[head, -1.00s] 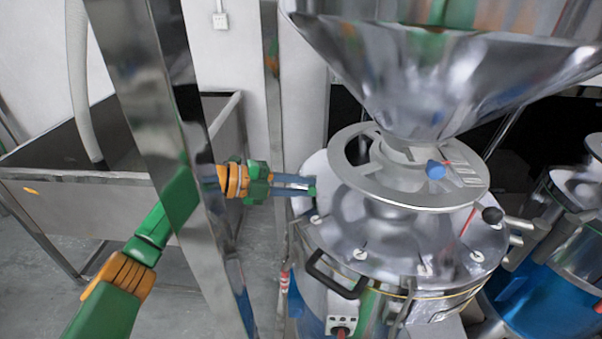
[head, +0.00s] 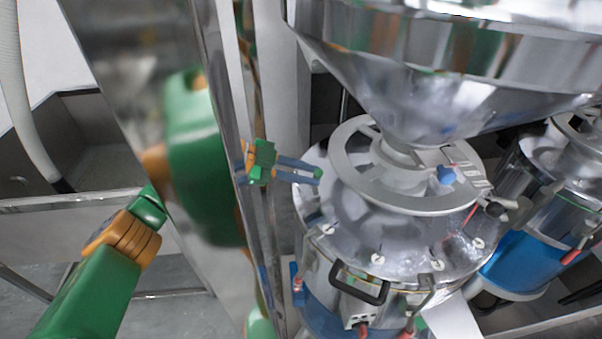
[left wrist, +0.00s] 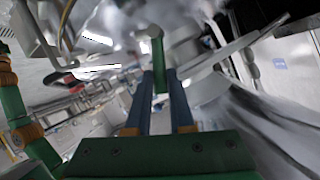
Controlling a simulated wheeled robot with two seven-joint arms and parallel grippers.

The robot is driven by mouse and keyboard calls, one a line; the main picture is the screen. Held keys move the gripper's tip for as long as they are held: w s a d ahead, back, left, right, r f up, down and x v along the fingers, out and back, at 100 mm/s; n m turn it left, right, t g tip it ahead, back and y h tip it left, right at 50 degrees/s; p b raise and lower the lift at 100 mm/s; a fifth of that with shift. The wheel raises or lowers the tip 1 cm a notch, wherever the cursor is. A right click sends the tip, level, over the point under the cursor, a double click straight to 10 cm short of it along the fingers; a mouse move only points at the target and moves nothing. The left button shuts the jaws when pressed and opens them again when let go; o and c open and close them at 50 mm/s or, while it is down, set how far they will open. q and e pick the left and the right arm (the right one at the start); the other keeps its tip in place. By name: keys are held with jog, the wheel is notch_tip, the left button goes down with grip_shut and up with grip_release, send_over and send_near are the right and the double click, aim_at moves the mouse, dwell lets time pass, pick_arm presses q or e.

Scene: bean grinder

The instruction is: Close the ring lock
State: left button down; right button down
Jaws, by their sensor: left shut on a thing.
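The grey spoked ring (head: 345,190) sits around the neck under the steel hopper (head: 430,85), above the grinder's round lid (head: 340,215). A blue knob (head: 446,175) and a bracket show on the ring's right side. My left gripper (head: 317,176) is just left of the ring, pointing right. Its blue fingers are shut on a short green handle; in the left wrist view the green handle (left wrist: 157,55) stands between the fingertips. I cannot tell how the handle joins the ring. My right gripper is not in view.
A black handle (head: 360,283) sticks out of the grinder's front. A ball knob (head: 495,209) is at the lid's right. A second machine (head: 530,250) stands farther right.

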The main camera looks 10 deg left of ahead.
pick_arm(q)
jog(key=shift+w+n+b, duration=0.25)
jog(key=shift+n+b, duration=0.1)
jog(key=shift+n, duration=0.05)
jog(key=shift+r, duration=0.1)
jog(key=c, duration=1.1)
grip_release()
jog(key=shift+a, duration=0.1)
jog(key=b+v, duration=0.2)
jog(key=v, duration=0.5)
jog(key=shift+w+a+b, duration=0.1)
jog(key=shift+w+b, duration=0.05)
jog(key=shift+b, duration=0.25)
